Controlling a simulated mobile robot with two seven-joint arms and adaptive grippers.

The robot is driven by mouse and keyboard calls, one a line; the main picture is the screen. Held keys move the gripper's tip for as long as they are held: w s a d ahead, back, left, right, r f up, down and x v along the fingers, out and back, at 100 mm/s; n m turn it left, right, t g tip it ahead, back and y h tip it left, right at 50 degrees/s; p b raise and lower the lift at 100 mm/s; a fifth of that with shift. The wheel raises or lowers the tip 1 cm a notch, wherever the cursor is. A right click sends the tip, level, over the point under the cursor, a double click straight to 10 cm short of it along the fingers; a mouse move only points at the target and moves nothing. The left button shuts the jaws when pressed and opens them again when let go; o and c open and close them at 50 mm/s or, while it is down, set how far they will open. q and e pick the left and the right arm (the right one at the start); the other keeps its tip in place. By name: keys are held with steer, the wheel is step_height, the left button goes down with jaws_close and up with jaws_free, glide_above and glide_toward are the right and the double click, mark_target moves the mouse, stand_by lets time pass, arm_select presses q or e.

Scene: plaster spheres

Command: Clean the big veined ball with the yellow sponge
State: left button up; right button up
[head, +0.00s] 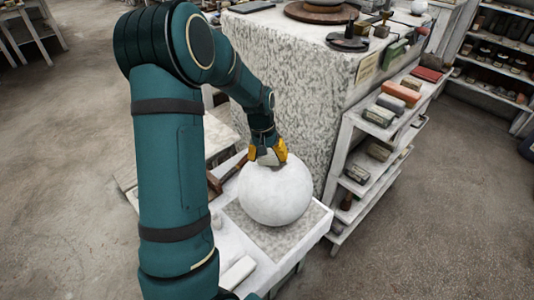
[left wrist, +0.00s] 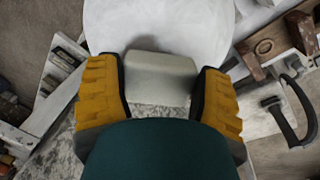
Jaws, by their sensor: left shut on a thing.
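The big ball (head: 275,195) is whitish, with no clear veins at this size, and sits on a grey speckled patch of a low white table. It also fills the top of the left wrist view (left wrist: 160,25). My left gripper (head: 268,153), with yellow fingers, is at the ball's upper back side. In the left wrist view it is shut on a pale grey-white block (left wrist: 160,78), apparently the sponge, though it does not look yellow. The block is against or very close to the ball; I cannot tell if they touch. My right gripper is not in view.
The low white table (head: 315,222) holds a pale block (head: 238,272) at its front. A tall speckled plinth (head: 290,85) stands close behind the ball. A white shelf (head: 347,135) with several blocks stands to the right. Open floor lies at the far right and left.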

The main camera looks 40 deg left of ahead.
arm_select(q)
steer(key=shift+f, duration=0.35)
stand_by(0.5)
steer(key=shift+s+a, duration=0.25)
steer(key=shift+a, duration=0.15)
steer(key=shift+s+a+f, duration=0.15)
steer(key=shift+s+a, duration=0.1)
steer(key=shift+a, duration=0.15)
steer(key=shift+w+d, duration=0.25)
steer(key=shift+d, duration=0.2)
steer(key=shift+w+d+r+p, duration=0.2)
steer(key=shift+w+d+p, duration=0.15)
steer(key=shift+d, duration=0.35)
steer(key=shift+w+d+r+p, duration=0.25)
steer(key=shift+w+d, duration=0.2)
steer(key=shift+d, duration=0.2)
steer(key=shift+f, duration=0.1)
